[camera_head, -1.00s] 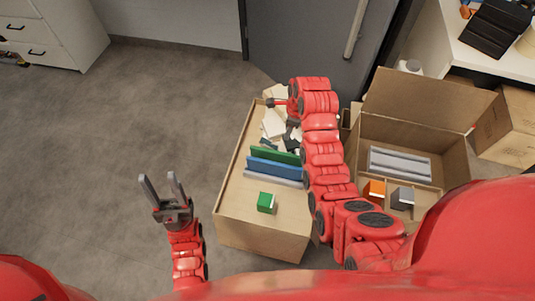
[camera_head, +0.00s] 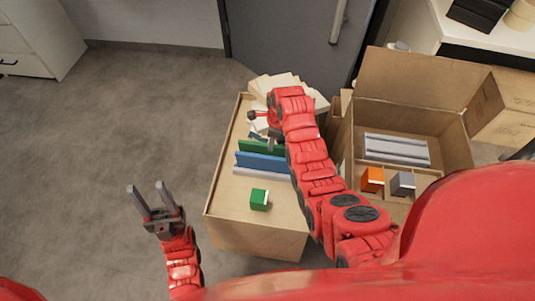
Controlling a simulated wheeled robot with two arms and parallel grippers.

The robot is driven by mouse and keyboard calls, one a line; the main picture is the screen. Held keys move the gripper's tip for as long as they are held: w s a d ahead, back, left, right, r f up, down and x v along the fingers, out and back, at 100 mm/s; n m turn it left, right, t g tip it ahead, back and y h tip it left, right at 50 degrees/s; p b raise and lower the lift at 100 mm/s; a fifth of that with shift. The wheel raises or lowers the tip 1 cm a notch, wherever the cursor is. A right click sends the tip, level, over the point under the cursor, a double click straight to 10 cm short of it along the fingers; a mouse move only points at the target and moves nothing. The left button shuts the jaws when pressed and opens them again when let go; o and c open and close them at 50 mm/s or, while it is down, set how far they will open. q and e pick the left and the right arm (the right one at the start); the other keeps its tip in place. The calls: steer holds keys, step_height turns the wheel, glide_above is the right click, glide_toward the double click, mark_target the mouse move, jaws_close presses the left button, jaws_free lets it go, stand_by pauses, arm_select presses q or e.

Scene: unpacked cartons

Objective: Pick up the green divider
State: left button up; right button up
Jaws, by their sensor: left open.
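The green divider (camera_head: 258,147) stands on edge on the wooden table, behind a blue divider (camera_head: 262,162) and a grey divider (camera_head: 260,173). Its right end is hidden by my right arm. My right gripper (camera_head: 265,140) is just above or behind the green divider, pointing down. It is small and partly hidden by the arm, and I cannot tell whether it touches the divider or whether its fingers are apart. My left gripper (camera_head: 152,196) is open and empty, over the floor left of the table, its fingers pointing up in the picture.
A green cube (camera_head: 259,199) sits on the table (camera_head: 235,220) in front of the dividers. Pale blocks (camera_head: 275,84) lie at the table's back. On the right, an open carton (camera_head: 440,122) holds grey strips (camera_head: 396,149), an orange cube (camera_head: 372,180) and a grey cube (camera_head: 402,184).

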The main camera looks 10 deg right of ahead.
steer(key=shift+w+a+f+b, duration=0.15)
steer(key=shift+a+f, duration=0.05)
steer(key=shift+f, duration=0.65)
steer(key=shift+w+a+f+b, duration=0.15)
steer(key=shift+a+f, duration=0.1)
steer(key=shift+f, duration=0.55)
steer(key=shift+w+a+f+b, duration=0.15)
steer(key=shift+a+f, duration=0.05)
steer(key=shift+f, duration=0.65)
jaws_close()
